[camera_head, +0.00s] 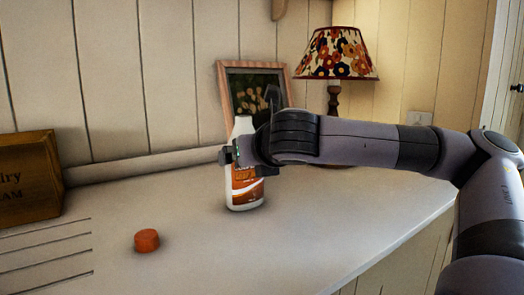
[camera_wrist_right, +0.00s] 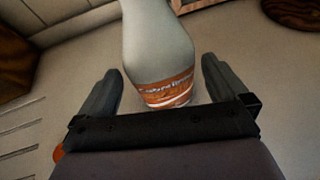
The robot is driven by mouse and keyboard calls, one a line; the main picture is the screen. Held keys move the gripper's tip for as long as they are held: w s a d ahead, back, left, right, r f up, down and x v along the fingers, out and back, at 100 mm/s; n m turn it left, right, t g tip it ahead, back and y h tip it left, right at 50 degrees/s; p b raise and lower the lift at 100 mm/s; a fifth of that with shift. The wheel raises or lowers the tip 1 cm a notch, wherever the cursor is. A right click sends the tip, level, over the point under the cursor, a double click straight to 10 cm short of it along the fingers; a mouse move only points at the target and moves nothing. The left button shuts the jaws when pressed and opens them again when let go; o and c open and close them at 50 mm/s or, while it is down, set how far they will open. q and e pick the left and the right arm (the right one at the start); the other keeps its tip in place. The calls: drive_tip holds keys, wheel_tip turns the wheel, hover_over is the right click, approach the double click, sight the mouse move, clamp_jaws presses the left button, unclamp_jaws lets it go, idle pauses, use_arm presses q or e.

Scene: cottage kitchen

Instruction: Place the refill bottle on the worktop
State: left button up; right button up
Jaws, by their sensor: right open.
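The refill bottle (camera_head: 245,194), white with an orange label, stands upright on the worktop (camera_head: 195,230). My right gripper (camera_head: 228,155) reaches in from the right at the bottle's upper part and hides some of it. In the right wrist view the bottle (camera_wrist_right: 162,50) stands between the two open fingers of my right gripper (camera_wrist_right: 160,88), with a visible gap on each side. My left gripper does not show in either view.
An orange cap (camera_head: 147,240) lies on the worktop left of the bottle. A wooden crate (camera_head: 28,178) stands at the far left, near grooves in the worktop. A framed picture (camera_head: 226,82) and a floral lamp (camera_head: 336,55) stand behind. The worktop's front edge runs at lower right.

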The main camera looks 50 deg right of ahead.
drive_tip(key=v, duration=0.8)
idle(0.4)
